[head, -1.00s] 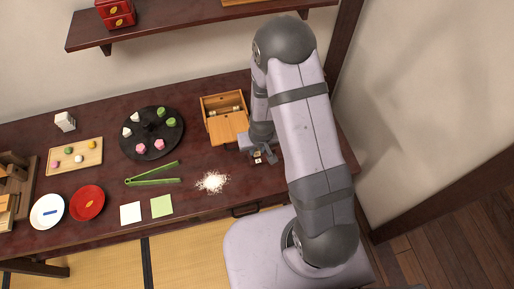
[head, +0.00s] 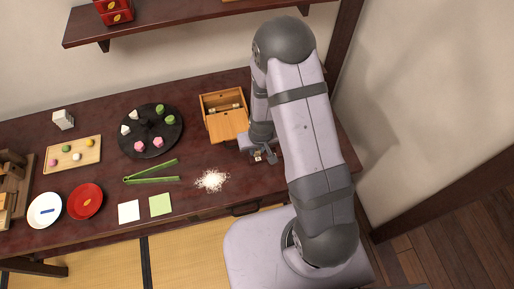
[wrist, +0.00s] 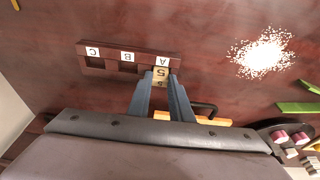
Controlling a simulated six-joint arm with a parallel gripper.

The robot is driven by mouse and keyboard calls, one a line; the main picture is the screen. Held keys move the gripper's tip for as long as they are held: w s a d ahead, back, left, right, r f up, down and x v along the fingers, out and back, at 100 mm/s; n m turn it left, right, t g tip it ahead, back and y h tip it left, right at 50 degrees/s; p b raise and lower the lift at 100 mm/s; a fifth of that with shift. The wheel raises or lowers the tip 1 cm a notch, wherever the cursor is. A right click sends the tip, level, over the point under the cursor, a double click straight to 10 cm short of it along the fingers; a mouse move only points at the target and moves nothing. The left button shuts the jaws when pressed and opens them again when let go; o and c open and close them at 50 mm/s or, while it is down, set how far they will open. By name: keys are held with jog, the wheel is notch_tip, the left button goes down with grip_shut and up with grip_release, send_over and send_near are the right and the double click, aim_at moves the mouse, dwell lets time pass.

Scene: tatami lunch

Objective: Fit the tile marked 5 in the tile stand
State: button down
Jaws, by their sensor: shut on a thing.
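The tile marked 5 (wrist: 161,73) is pale yellow and sits between the fingertips of my gripper (wrist: 163,82) in the wrist view. My gripper is shut on it. The dark red-brown tile stand (wrist: 104,70) has a row of slots labelled C, B and A. The tile is at the slot marked A, right by the label; I cannot tell whether it is seated or just above. The B and C slots look empty. In the head view my gripper (head: 264,155) is low over the table at the right, largely covering the stand.
An open wooden box (head: 226,125) stands just left of my arm. White powder (head: 211,180) lies on the table to the left of my gripper. Green tongs (head: 152,180), a dark round tray (head: 135,149) with sweets, and white and red plates lie farther left.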

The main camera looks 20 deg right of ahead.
jog(key=shift+f, duration=0.25)
jog(key=c, duration=1.5)
grip_release()
jog(key=shift+r, duration=0.1)
jog(key=p+v, duration=0.3)
jog(key=v, duration=0.4)
jog(key=shift+r, duration=0.1)
jog(key=shift+s, duration=0.1)
